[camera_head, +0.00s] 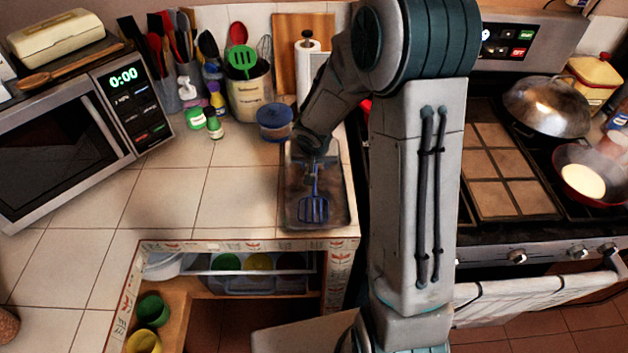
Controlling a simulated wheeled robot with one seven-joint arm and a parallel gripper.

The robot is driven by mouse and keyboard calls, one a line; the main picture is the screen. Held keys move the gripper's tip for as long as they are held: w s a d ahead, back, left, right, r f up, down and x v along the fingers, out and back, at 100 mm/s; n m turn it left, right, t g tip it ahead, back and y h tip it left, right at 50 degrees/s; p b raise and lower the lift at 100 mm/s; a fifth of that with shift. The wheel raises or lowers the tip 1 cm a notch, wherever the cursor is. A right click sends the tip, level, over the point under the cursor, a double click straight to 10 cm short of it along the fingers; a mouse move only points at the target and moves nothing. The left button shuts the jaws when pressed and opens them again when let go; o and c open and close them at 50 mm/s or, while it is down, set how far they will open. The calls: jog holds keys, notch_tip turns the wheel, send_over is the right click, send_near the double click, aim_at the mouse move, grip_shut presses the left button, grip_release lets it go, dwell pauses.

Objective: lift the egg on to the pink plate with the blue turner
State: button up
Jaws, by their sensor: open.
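The blue turner (314,209) lies on a dark metal tray (335,217) near the counter's front edge, its slotted head toward me. My gripper (314,158) is over the far part of the tray, at the turner's handle end. It is open; its fingers are small and dark here, and I cannot tell whether they are around the handle. The pale egg (582,181) lies in a red-rimmed pan (612,195) on the stove at the right. I do not make out a pink plate; my arm hides part of the counter and stove.
A domed lid (546,104) is behind the pan. A microwave (70,135) stands left. The tiled counter (190,195) between microwave and tray is clear.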

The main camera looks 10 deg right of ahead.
aim_at(315, 170)
jog(key=shift+w+f, duration=0.2)
jog(key=shift+f, duration=0.3)
jog(key=shift+d, duration=0.1)
grip_shut()
jog(key=shift+r, duration=0.15)
jog(key=shift+r, duration=0.65)
notch_tip(315, 170, up, 3)
jog(key=shift+f+p, duration=0.2)
jog(key=shift+p, duration=0.25)
jog(key=s+d+r+p, duration=0.2)
jog(key=d+r, duration=0.5)
jog(key=d, duration=0.4)
jog(key=shift+s+d, duration=0.15)
jog(key=shift+s, duration=0.3)
